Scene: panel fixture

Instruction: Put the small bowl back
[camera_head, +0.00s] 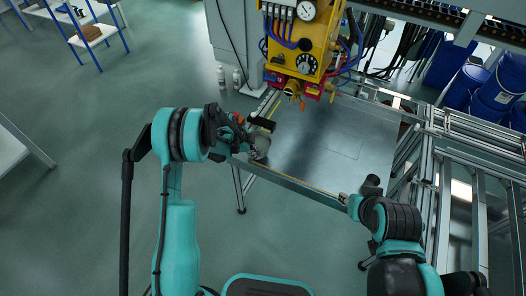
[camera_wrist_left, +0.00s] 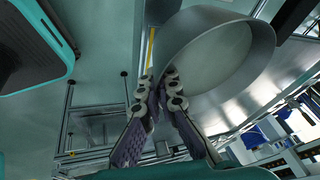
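The small bowl (camera_head: 260,146) is grey and metallic. In the head view it is at the left edge of the metal panel table (camera_head: 345,142), right beside my left gripper (camera_head: 246,140). In the left wrist view the bowl (camera_wrist_left: 222,55) is large and tilted, with its wall at the fingertips of my left gripper (camera_wrist_left: 160,85). The fingertips are close together and appear shut on the wall. My right gripper (camera_head: 362,193) is near the table's front right corner, and its fingers are too unclear to read.
A yellow gauge unit (camera_head: 300,45) with hoses hangs over the table's back edge. Metal rails (camera_head: 455,135) run along the right, with blue barrels (camera_head: 495,85) behind. Most of the tabletop is clear. A blue-legged shelf (camera_head: 90,32) stands far left.

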